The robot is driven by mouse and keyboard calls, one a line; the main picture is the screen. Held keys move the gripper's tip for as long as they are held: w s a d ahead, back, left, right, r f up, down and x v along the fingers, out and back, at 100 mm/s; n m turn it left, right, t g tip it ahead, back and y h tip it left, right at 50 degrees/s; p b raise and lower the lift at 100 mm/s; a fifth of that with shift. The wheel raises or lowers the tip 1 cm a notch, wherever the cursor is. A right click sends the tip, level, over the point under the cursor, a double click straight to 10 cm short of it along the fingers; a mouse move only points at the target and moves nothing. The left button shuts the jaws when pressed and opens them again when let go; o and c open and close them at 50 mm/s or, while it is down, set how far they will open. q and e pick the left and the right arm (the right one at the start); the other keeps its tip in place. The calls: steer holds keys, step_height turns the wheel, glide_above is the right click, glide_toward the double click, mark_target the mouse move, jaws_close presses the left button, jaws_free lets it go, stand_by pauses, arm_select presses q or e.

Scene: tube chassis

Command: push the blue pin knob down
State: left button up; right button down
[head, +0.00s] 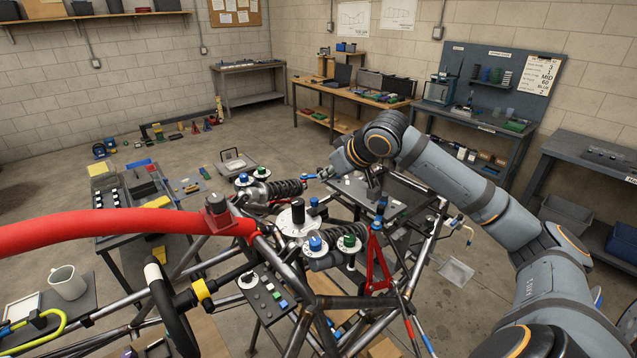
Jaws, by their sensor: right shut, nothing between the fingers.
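Several blue knobs are in the head view, and I cannot tell for sure which is the pin knob. A small blue knob (379,220) stands at the top of a red bracket (377,262), right of centre. A larger blue knob (316,243) sits on the near black damper, left of a green one. Another blue knob (243,179) is on the far damper. My left gripper is out of view.
The tube chassis (300,330) fills the lower middle, with a thick red tube (120,226) across the left. A black knob (297,212) on a white disc stands between the dampers. A mug (67,282) is at lower left. Open floor (255,125) lies behind.

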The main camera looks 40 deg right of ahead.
mark_target(317, 202)
steer(key=w+f+p, duration=0.1)
steer(key=f, duration=0.1)
steer(key=w+f+p, duration=0.1)
steer(key=f, duration=0.1)
steer(key=w+f+p, duration=0.1)
steer(key=f, duration=0.1)
steer(key=shift+a+p, duration=0.2)
steer(key=shift+p, duration=0.1)
steer(key=shift+s+f, duration=0.1)
steer(key=shift+f, duration=0.45)
steer(key=shift+f, duration=1)
steer(key=shift+s, duration=0.1)
